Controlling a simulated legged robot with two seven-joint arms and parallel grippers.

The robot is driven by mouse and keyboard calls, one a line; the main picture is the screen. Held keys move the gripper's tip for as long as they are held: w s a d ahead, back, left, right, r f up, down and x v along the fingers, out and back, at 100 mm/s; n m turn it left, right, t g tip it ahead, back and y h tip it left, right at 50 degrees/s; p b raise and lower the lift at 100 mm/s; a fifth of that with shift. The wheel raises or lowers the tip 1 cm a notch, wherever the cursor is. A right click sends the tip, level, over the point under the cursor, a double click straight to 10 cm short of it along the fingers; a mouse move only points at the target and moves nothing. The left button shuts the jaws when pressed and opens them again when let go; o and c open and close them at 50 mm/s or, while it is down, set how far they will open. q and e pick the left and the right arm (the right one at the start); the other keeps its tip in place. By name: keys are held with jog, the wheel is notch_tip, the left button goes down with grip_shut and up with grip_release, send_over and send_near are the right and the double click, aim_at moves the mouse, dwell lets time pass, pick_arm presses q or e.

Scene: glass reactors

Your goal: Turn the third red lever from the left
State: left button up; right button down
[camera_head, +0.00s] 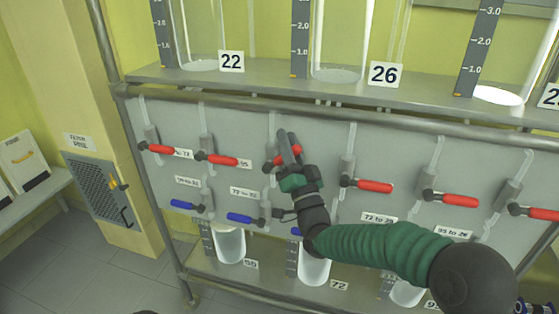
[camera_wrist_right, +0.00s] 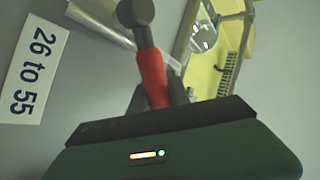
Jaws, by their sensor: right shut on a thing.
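The third red lever from the left (camera_head: 296,149) is on the grey panel, partly hidden by my right gripper (camera_head: 289,146). Its visible parts slope up to the right, while the neighbouring red levers lie nearly level. In the right wrist view, the red lever handle (camera_wrist_right: 151,76) runs between the fingers of my right gripper (camera_wrist_right: 155,98), which is shut on it. The lever's dark pivot end (camera_wrist_right: 135,12) is at the top of that view. My left gripper is not in view.
Red levers flank it on the left (camera_head: 222,160) and right (camera_head: 374,186). Blue levers (camera_head: 240,218) sit below. A metal rail (camera_head: 330,117) crosses above the panel. Glass vessels stand on the upper shelf (camera_head: 270,85) and the lower one. A "26 to 55" label (camera_wrist_right: 34,75) is beside the lever.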

jog(key=d+f+m+t+h+b, duration=0.1)
jog(key=f+m+h+b, duration=0.2)
jog(key=m+h+b, duration=0.4)
jog(key=s+d+f+m+t+h+b, duration=0.1)
jog(key=d+f+m+h+b, duration=0.1)
jog(key=m+h+b, duration=0.6)
jog(key=shift+d+f+m+b, duration=0.25)
jog(key=shift+f+m+b, duration=0.25)
jog(key=shift+m, duration=0.8)
jog(key=c, duration=1.5)
grip_release()
jog(key=shift+r, duration=0.1)
jog(key=shift+h, duration=0.4)
jog(key=shift+s, duration=0.1)
